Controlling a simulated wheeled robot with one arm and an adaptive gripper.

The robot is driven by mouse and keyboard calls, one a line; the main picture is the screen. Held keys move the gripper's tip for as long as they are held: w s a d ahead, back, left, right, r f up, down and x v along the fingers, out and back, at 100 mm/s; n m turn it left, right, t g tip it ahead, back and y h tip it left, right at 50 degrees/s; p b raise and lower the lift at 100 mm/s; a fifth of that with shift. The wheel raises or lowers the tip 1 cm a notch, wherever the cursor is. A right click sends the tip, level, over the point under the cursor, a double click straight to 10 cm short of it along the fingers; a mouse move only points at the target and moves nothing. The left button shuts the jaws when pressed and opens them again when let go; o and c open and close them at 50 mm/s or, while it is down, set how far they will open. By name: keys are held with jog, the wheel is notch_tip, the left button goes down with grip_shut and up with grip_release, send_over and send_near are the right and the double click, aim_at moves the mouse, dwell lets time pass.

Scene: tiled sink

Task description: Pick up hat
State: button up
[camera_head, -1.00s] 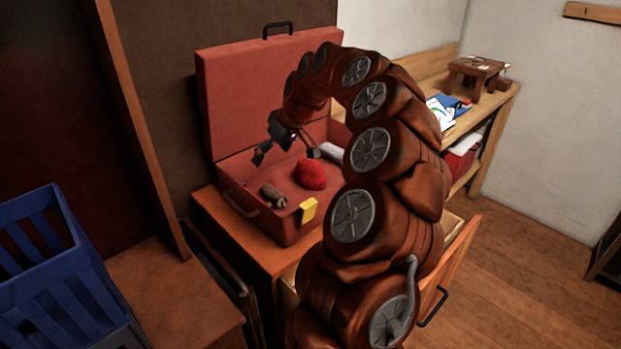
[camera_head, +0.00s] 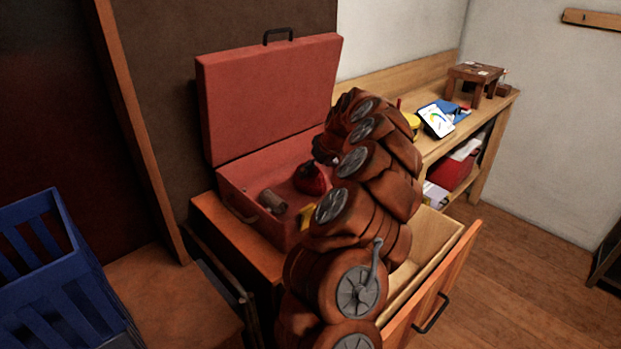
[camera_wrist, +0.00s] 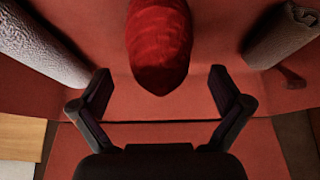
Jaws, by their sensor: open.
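The hat appears to be the red knitted item (camera_head: 310,178) inside the open red suitcase (camera_head: 265,100). In the wrist view the red hat (camera_wrist: 160,45) is at the top centre, its rounded tip pointing down between the fingers. My gripper (camera_wrist: 160,92) is open with one finger to each side, and no contact with the hat shows.
A grey-brown roll (camera_head: 272,201) lies left of the hat in the suitcase, and a yellow item (camera_head: 307,214) is at its front edge. A wooden drawer (camera_head: 425,255) stands open to the right. A blue crate (camera_head: 60,265) is at the left. A shelf holds a small stool (camera_head: 474,76).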

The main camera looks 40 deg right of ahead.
aim_at(310, 174)
jog(key=shift+p+x, duration=0.35)
jog(key=shift+x, duration=1.45)
jog(key=c, duration=1.2)
jog(key=shift+c, duration=0.2)
